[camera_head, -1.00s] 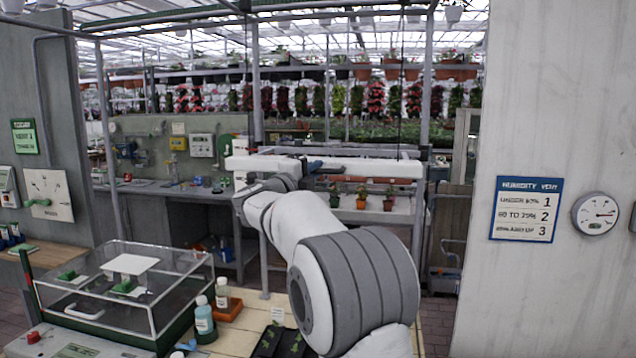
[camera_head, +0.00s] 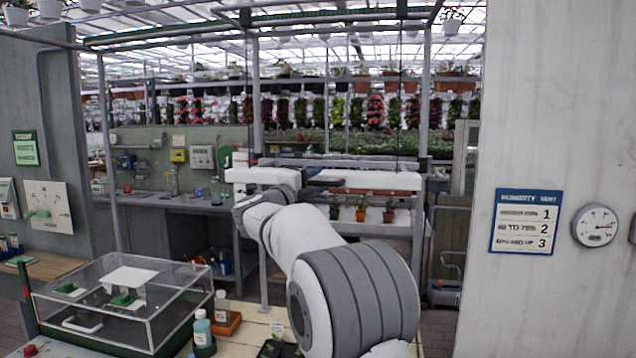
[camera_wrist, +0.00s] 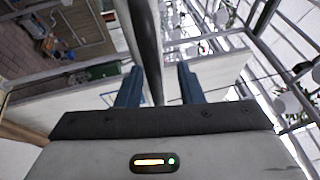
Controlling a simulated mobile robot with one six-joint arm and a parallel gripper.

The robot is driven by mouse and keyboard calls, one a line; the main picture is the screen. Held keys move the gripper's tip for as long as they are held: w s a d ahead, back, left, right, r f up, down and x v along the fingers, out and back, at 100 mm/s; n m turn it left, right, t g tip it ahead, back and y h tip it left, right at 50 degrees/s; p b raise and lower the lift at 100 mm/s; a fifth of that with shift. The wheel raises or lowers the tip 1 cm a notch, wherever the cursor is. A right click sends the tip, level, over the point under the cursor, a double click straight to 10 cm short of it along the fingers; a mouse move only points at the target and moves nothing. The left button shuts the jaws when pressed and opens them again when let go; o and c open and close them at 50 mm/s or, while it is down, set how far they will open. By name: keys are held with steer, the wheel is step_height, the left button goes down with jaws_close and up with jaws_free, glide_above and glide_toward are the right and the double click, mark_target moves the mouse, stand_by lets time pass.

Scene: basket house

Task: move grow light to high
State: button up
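The grow light (camera_head: 385,181) is a long white bar hanging level in the metal frame, beyond my arm. My gripper (camera_head: 325,182) is at the middle of the bar, where its dark fingers look small. In the wrist view my gripper (camera_wrist: 158,85) has its two blue-grey fingers spread apart, with a grey bar (camera_wrist: 146,45) running between them. A gap shows between the bar and the right finger; contact on the left is unclear. White panels, apparently the grow light (camera_wrist: 215,75), extend to both sides behind the fingers.
A clear-lidded box (camera_head: 165,300) and bottles (camera_head: 203,330) stand on the bench at lower left. A humidity sign (camera_head: 525,220) and a round gauge (camera_head: 595,225) are on the right wall. Small potted plants (camera_head: 361,208) stand below the light. Frame posts (camera_head: 421,150) flank it.

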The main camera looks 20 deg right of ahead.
steer(key=b+v, duration=0.2)
steer(key=v, duration=0.6)
steer(key=shift+d+r, duration=0.1)
steer(key=s+a+f+n+t+y, duration=0.2)
steer(key=s+a+f+n+y, duration=0.25)
steer(key=n+y, duration=0.55)
steer(key=s+a+f+n+t+y, duration=0.1)
steer(key=s+a+f+n+y, duration=0.45)
steer(key=n, duration=0.65)
steer(key=s+d+f+n+g, duration=0.3)
steer(key=s+f+g, duration=0.3)
steer(key=s+f, duration=0.5)
steer(key=s+d+f+n+g, duration=0.3)
steer(key=s+f+g, duration=0.3)
steer(key=s+f, duration=0.5)
steer(key=s+n, duration=0.1)
steer(key=s, duration=0.4)
steer(key=shift+s+f, duration=0.2)
steer(key=shift+s, duration=0.2)
steer(key=shift+y, duration=0.25)
